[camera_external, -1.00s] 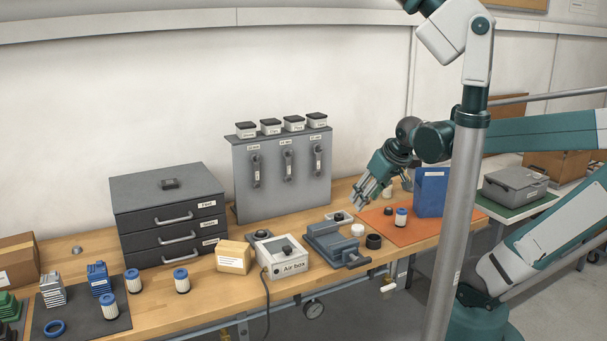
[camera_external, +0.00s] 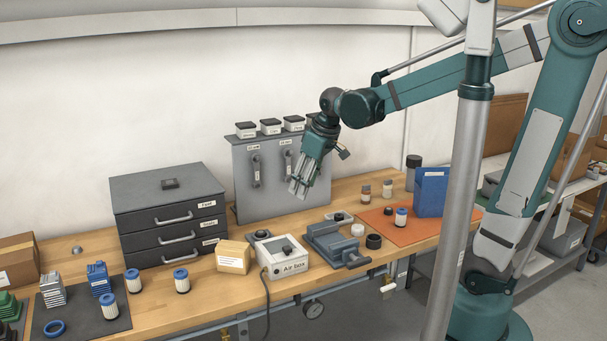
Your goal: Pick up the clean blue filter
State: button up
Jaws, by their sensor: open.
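Several white filters with blue caps stand upright on the bench. One filter (camera_external: 109,307) is on the dark mat at the left, another (camera_external: 134,282) is just behind it, and a third (camera_external: 182,282) stands on bare wood to the right. I cannot tell from this view which one is clean. My gripper (camera_external: 298,191) is open and empty, pointing down in the air in front of the grey upright panel, apart from all the filters.
A blue box (camera_external: 431,191) stands at that mat's back. A blue ring (camera_external: 55,328) lies front left.

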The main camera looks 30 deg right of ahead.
jog(key=w+a+f+n+g+p, duration=0.1)
jog(key=w+a+n+p, duration=0.15)
jog(key=a, duration=0.95)
jog(key=n+g+h+p, duration=0.2)
jog(key=n+g+p, duration=0.1)
jog(key=n+p, duration=0.3)
send_over(180, 272)
jog(key=f, duration=1.3)
jog(key=shift+w+d, duration=0.15)
jog(key=shift+d, duration=0.2)
jog(key=shift+s+a+f+n, duration=0.2)
jog(key=shift+a+f+n, duration=0.05)
jog(key=shift+a+f, duration=0.15)
jog(key=shift+f, duration=1.2)
jog(key=shift+s+d+f, duration=0.1)
jog(key=shift+f, duration=2.55)
